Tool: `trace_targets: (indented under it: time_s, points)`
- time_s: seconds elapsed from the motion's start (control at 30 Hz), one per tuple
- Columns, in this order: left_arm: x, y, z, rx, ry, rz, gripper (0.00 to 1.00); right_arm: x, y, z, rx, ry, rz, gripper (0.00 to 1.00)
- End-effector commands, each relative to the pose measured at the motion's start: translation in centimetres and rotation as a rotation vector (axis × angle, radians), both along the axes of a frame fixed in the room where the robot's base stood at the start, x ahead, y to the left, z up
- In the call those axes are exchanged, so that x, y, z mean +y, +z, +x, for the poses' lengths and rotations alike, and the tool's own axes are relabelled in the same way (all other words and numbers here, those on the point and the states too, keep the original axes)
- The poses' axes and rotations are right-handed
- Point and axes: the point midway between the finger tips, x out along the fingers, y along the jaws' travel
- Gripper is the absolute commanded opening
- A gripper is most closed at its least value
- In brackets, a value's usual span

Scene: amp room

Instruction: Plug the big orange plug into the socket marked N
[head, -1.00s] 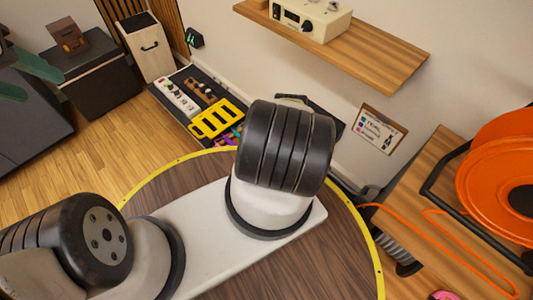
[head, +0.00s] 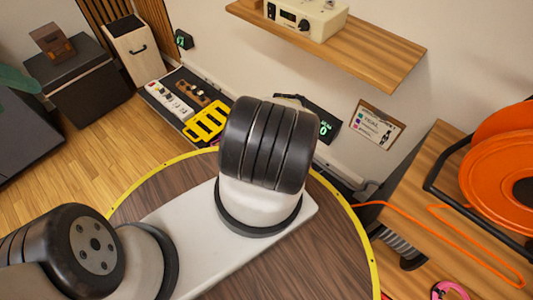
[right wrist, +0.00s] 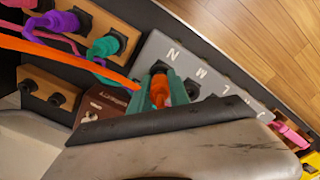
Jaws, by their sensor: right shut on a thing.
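In the right wrist view, a grey socket strip (right wrist: 238,103) lies at a slant with letters N, M, L and J readable. The big orange plug (right wrist: 159,91) is at the N end, between the teal pads of my right gripper (right wrist: 162,88), which is shut on it. A dark socket top shows just beyond the plug, below the letter N. The plug's tip is hidden, so I cannot tell whether it is in the socket. Its orange cord (right wrist: 60,54) runs off left. In the head view, both grippers and the plug are out of sight; my arm blocks the middle.
Purple (right wrist: 62,22) and teal (right wrist: 104,46) plugs sit in a neighbouring wooden strip. A brown box (right wrist: 101,104) lies below them. In the head view, an orange cable reel (head: 500,165) stands right, a yellow block (head: 206,121) lies beyond the round table, and a shelf (head: 370,52) juts from the wall.

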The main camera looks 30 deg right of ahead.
Motion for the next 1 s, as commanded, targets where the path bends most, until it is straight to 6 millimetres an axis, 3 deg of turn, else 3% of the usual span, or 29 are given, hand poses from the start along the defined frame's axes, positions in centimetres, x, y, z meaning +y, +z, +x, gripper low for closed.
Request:
trace_targets:
  time_s: [0.43, 0.47, 0.6, 1.0]
  points:
    - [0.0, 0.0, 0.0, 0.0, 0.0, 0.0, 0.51, 0.01, 0.01, -0.01, 0.0, 0.0, 0.0, 0.0]
    - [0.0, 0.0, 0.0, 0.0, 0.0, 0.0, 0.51, 0.01, 0.01, -0.01, 0.0, 0.0, 0.0, 0.24]
    - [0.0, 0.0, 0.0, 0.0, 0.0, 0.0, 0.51, 0.01, 0.01, -0.01, 0.0, 0.0, 0.0, 0.47]
    - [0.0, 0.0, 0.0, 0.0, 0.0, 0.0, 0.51, -0.01, 0.59, 0.02, 0.0, 0.001, 0.0, 0.47]
